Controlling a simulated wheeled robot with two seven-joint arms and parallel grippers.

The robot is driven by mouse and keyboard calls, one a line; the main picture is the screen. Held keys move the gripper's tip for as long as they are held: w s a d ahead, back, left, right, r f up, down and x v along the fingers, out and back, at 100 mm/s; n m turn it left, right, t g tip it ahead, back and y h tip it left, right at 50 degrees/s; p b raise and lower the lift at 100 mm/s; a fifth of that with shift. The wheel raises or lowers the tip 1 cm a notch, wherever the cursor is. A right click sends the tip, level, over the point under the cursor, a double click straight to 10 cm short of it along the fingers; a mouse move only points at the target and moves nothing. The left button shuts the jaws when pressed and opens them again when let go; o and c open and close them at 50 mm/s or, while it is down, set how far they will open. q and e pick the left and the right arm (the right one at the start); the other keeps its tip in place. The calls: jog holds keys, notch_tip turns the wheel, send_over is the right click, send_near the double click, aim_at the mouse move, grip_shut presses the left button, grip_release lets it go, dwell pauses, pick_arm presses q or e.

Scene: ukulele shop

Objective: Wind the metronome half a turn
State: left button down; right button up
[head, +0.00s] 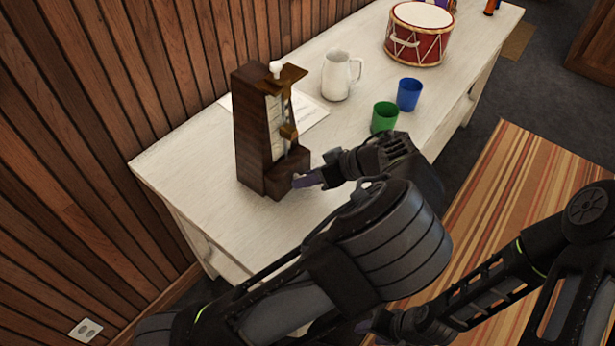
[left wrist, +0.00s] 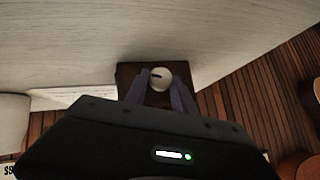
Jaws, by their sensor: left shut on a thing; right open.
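The metronome (head: 250,135) is a tall dark wooden case standing upright on the white table. Its pale scale and brass-coloured pendulum weight (head: 289,131) face right, and a white knob (head: 277,67) shows at its top. My left gripper (head: 305,180) is at the low right side of the case. In the left wrist view its purple fingers are closed on a round white winding knob (left wrist: 161,77) with a dark mark, in front of the dark case (left wrist: 128,75). In the head view this knob is hidden by the gripper. My right gripper (head: 372,324) is open, low at the bottom, away from the table.
On the white table (head: 190,165) stand a white pitcher (head: 337,77), a green cup (head: 384,117), a blue cup (head: 409,94) and a red drum (head: 419,35). A paper sheet (head: 308,112) lies behind the metronome. A wooden wall (head: 80,130) runs along the left.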

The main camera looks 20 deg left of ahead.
dwell(0.3)
pick_arm(q)
jog(key=c, duration=1.1)
grip_release()
jog(key=shift+o, duration=0.2)
jog(key=b+v, duration=0.1)
jog(key=v, duration=0.6)
jog(key=shift+d+r, duration=0.25)
jog(key=shift+d, duration=0.05)
